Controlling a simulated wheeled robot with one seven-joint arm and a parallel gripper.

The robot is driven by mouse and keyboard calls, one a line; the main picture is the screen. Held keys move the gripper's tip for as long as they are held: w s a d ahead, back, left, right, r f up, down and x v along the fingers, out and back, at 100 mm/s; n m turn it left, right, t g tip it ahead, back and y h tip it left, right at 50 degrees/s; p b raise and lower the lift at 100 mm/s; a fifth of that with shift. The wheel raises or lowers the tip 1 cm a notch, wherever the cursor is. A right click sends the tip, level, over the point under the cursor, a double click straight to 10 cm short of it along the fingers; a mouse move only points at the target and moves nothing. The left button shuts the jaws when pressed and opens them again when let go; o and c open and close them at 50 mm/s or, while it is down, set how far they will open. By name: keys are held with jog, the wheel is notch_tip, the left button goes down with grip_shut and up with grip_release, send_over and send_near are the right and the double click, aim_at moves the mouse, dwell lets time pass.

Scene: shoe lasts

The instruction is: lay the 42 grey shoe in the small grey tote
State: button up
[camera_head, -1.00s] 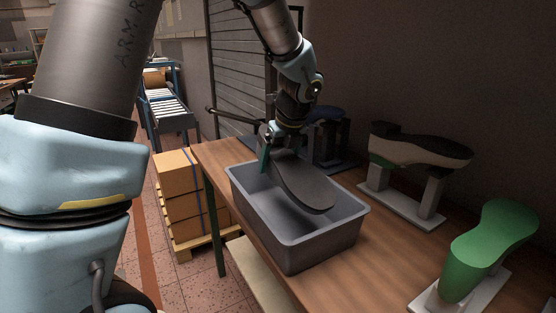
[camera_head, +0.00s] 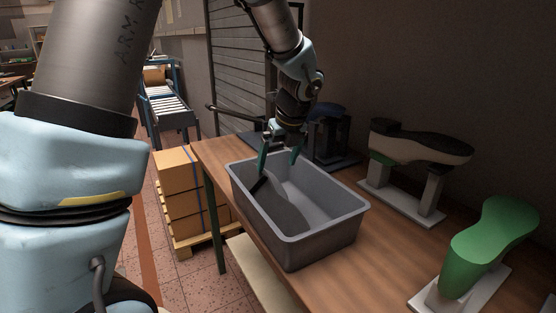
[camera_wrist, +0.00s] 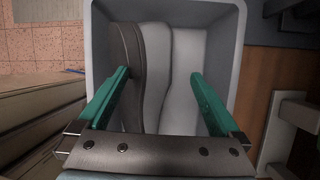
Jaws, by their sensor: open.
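The grey shoe (camera_head: 287,207) lies inside the small grey tote (camera_head: 320,240) on the wooden table. In the wrist view the shoe (camera_wrist: 154,75) shows a dark band along its left and a paler grey side, so it seems to rest on its side near the left wall of the tote (camera_wrist: 241,35). My gripper (camera_head: 279,162) is open over the far end of the tote, its green fingers apart and not closed on the shoe. Its fingers (camera_wrist: 159,76) also show in the wrist view. The tote's near wall hides part of the shoe.
A grey shoe with a dark sole (camera_head: 425,150) sits on a white stand right of the tote. A green shoe (camera_head: 490,240) stands nearer at the right. Cardboard boxes (camera_head: 180,180) are stacked left of the table.

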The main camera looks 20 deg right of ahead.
jog(key=a+v, duration=0.1)
jog(key=v, duration=0.9)
jog(key=shift+s+d+r+b, duration=0.2)
jog(key=shift+d+r+b, duration=0.15)
jog(key=shift+d+b, duration=0.15)
jog(key=s+a+f+n, duration=0.1)
jog(key=a+f+n, duration=0.3)
jog(key=a+n, duration=0.6)
jog(key=s+a+f+n+g, duration=0.1)
jog(key=a+f+n, duration=0.4)
jog(key=a+n, duration=0.5)
jog(key=s+a+f+n+g+h, duration=0.1)
jog(key=s+a+f+n, duration=0.2)
jog(key=a+n, duration=0.7)
jog(key=f+n, duration=0.1)
jog(key=n, duration=0.2)
jog(key=shift+f+n, duration=0.25)
jog(key=shift+n, duration=0.05)
jog(key=shift+s, duration=0.1)
